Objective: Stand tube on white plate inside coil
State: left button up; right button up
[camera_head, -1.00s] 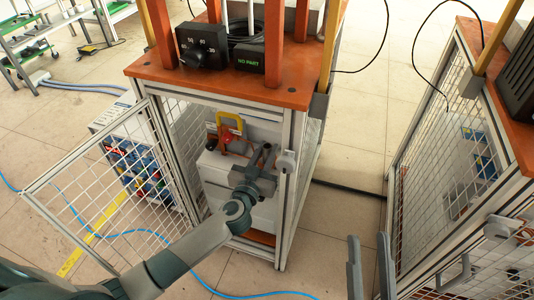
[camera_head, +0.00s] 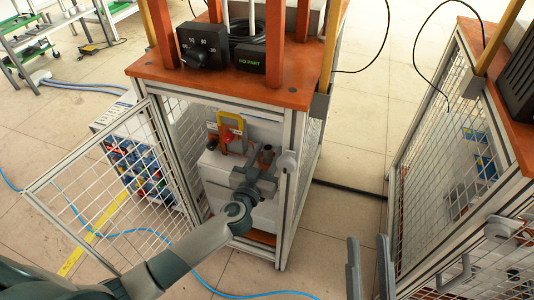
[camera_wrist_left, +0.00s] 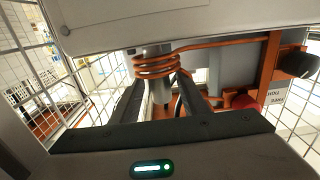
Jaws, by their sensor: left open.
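The copper coil (camera_wrist_left: 157,66) shows in the left wrist view, its turns around a grey tube (camera_wrist_left: 161,93). The tube's free end sticks out of the coil between my fingers. My left gripper (camera_wrist_left: 162,103) is open, with one dark finger on each side of the tube; contact cannot be told. In the head view my left gripper (camera_head: 262,162) is inside the open cabinet, at the front of the white heater. The white plate is not clearly visible. My right gripper (camera_head: 369,262) is open and empty, low between the two cabinets.
The cabinet's mesh door (camera_head: 105,195) stands open to the left. A wooden top (camera_head: 215,83) with a black dial box (camera_head: 203,46) and NO PART display (camera_head: 249,60) is above. A second mesh cabinet (camera_head: 445,150) stands right.

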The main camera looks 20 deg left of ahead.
pick_arm(q)
jog(key=shift+r, duration=0.15)
jog(key=shift+r, duration=0.25)
jog(key=s+p, duration=0.2)
jog(key=s, duration=1)
jog(key=shift+a+p, duration=0.25)
jog(key=shift+p, duration=0.1)
pick_arm(e)
jog(key=w+f+g+h, duration=0.1)
jog(key=w+f+g, duration=0.3)
jog(key=f, duration=0.4)
jog(key=shift+f+g+h, duration=0.25)
jog(key=shift+g+h, duration=0.05)
jog(key=shift+g, duration=0.5)
jog(key=shift+s, duration=0.1)
